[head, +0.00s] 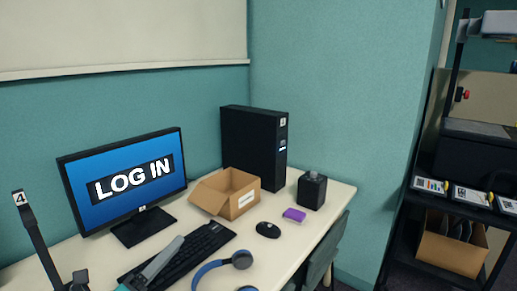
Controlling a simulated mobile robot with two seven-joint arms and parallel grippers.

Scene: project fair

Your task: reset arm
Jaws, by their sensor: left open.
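My left gripper (122,268) is at the bottom left of the head view, cut off by the lower edge. It is open, and nothing shows between its jaws. A grey finger reaches across part of the black keyboard (205,240) in the picture; I cannot tell whether it touches. My right gripper is not in view.
On the desk (325,205) are a monitor (122,180) reading LOG IN, a computer tower (252,145), an open cardboard box (228,198), a mouse (268,230), a purple block (294,215), a black cup-like holder (312,192) and blue headphones (215,265). A shelf rack (400,245) stands right.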

